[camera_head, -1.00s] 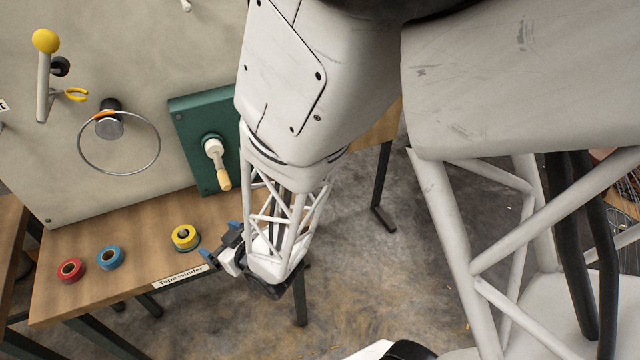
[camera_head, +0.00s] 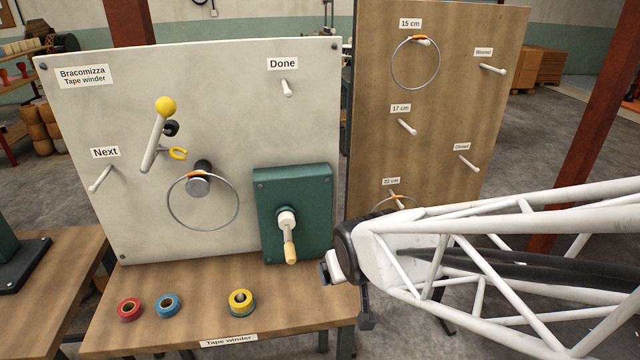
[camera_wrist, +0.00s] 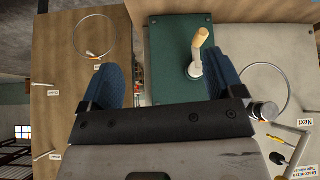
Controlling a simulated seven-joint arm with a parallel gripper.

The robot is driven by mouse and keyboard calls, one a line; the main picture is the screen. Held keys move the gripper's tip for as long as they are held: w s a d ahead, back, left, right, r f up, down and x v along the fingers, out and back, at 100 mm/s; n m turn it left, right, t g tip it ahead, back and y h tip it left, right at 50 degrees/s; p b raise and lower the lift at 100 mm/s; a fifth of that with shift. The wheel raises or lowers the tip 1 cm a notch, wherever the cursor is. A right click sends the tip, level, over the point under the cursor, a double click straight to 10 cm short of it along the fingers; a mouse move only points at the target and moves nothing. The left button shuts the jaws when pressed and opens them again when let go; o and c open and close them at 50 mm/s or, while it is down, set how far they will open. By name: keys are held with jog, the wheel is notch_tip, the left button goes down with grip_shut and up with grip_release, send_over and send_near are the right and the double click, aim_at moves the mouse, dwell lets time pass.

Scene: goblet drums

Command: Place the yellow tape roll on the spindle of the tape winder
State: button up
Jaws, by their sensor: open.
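The yellow tape roll (camera_head: 241,298) lies flat on a small green base near the front of the wooden table, above the "Tape winder" label. A dark post shows in the middle of its hole, so the roll sits around the spindle (camera_head: 240,297). My gripper (camera_head: 340,285) is to the right of the roll, at the table's right edge, apart from it. Its blue fingers are spread with nothing between them in the wrist view (camera_wrist: 163,75). The wrist view looks toward the green crank box and does not show the roll.
A red roll (camera_head: 130,309) and a blue roll (camera_head: 168,306) lie left on the table (camera_head: 195,335). Behind stand a pale panel (camera_head: 110,220) with a lever (camera_head: 155,140) and wire ring (camera_head: 238,212), the green crank box (camera_head: 265,235), and a wooden pegboard (camera_head: 375,130).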

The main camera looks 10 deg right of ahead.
jog(key=s+d+r+m+g, duration=0.1)
jog(key=s+d+r+g, duration=0.2)
jog(key=s+r, duration=0.6)
jog(key=s+g, duration=0.1)
jog(key=s, duration=0.2)
jog(key=shift+d+m, duration=0.35)
jog(key=shift+m, duration=0.05)
